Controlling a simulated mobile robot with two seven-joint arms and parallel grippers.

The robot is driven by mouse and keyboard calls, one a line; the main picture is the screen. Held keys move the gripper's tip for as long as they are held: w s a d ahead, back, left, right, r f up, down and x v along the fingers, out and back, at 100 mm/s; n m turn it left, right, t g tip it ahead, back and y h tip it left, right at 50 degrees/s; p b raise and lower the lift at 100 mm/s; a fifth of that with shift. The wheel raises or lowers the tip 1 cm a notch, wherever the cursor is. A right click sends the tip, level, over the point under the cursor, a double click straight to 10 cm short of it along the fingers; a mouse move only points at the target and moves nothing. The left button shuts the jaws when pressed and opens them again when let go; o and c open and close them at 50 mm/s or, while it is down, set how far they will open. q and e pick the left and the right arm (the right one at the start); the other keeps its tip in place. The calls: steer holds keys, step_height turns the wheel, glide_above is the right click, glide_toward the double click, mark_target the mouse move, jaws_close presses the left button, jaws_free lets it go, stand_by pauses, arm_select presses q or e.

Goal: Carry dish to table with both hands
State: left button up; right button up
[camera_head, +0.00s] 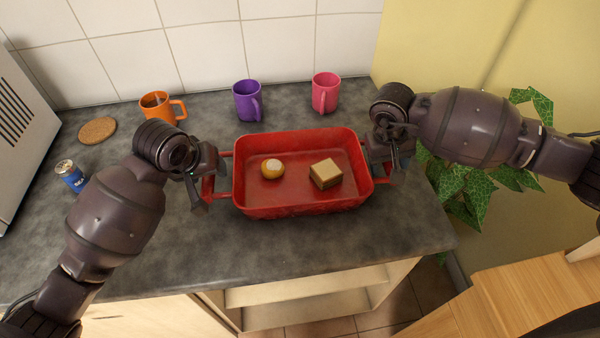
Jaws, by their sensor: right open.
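A red rectangular dish (300,207) with side handles sits on the grey counter. A round yellow-brown item (272,168) with a pale top and a tan block (325,174) lie inside it. My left gripper (206,188) is at the dish's left handle, and its fingers partly cover that handle. I cannot tell whether they are closed on it. My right gripper (388,166) is open at the right handle, which it mostly hides. A wooden table (530,295) shows at the lower right, apart from the counter and only partly in view.
Orange (160,107), purple (247,100) and pink (326,92) mugs stand behind the dish. A blue can (71,176) and a cork coaster (97,130) are at the left. A leafy plant (470,190) is beside the counter's right end. The counter's front strip is clear.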

arm_select(q)
steer(key=shift+x, duration=0.9)
arm_select(e)
steer(key=shift+d+f, duration=0.2)
steer(key=shift+f, duration=0.7)
arm_select(q)
steer(key=shift+c, duration=0.2)
arm_select(e)
steer(key=shift+c, duration=0.2)
arm_select(q)
jaws_close()
arm_select(e)
jaws_close()
